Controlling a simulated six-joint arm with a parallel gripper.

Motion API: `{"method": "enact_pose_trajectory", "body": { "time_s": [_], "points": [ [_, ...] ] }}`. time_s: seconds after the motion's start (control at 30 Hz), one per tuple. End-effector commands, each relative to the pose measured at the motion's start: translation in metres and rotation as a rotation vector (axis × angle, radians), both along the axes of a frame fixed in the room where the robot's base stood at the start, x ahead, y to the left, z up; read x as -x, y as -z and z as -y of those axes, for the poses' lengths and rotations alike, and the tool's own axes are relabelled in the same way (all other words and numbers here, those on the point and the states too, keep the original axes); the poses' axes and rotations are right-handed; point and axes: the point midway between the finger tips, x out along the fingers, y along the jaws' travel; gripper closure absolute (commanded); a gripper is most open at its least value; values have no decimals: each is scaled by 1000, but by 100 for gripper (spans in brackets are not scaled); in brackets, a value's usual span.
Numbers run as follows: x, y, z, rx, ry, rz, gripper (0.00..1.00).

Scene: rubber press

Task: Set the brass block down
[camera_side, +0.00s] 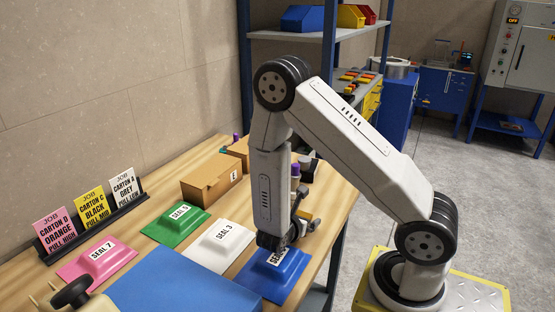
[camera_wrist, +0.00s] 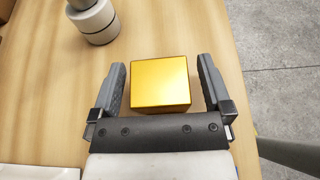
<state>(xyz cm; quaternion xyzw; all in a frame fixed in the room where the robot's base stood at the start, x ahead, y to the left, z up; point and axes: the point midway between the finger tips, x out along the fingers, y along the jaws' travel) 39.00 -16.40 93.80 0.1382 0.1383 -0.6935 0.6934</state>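The brass block (camera_wrist: 160,82) is a shiny gold cube-like piece in the wrist view, over the wooden table near its right edge. My gripper (camera_wrist: 161,62) is open, with one finger on each side of the block. A gap shows between the block and each finger, so neither finger touches it. The block appears to rest on the table top, but its underside is hidden. In the side view my gripper (camera_side: 299,214) is low over the table's right end, and the block is hard to make out there.
A pale grey cylinder (camera_wrist: 95,20) stands ahead and left of the block. In the side view, blue (camera_side: 272,277), white (camera_side: 219,246), green (camera_side: 176,224) and pink (camera_side: 97,260) seal pads lie on the table. A cardboard carton (camera_side: 211,181) stands behind. The table's right edge is close.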

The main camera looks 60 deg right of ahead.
Motion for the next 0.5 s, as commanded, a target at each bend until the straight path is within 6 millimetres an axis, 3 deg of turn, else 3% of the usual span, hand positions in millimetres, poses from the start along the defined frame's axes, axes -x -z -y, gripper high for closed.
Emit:
{"method": "enact_pose_trajectory", "body": {
  "time_s": [0.27, 0.5],
  "points": [
    [0, -3, 0, 0, 0, 2, 0],
    [-1, -10, -16, 1, -4, 2, 0]
  ]
}}
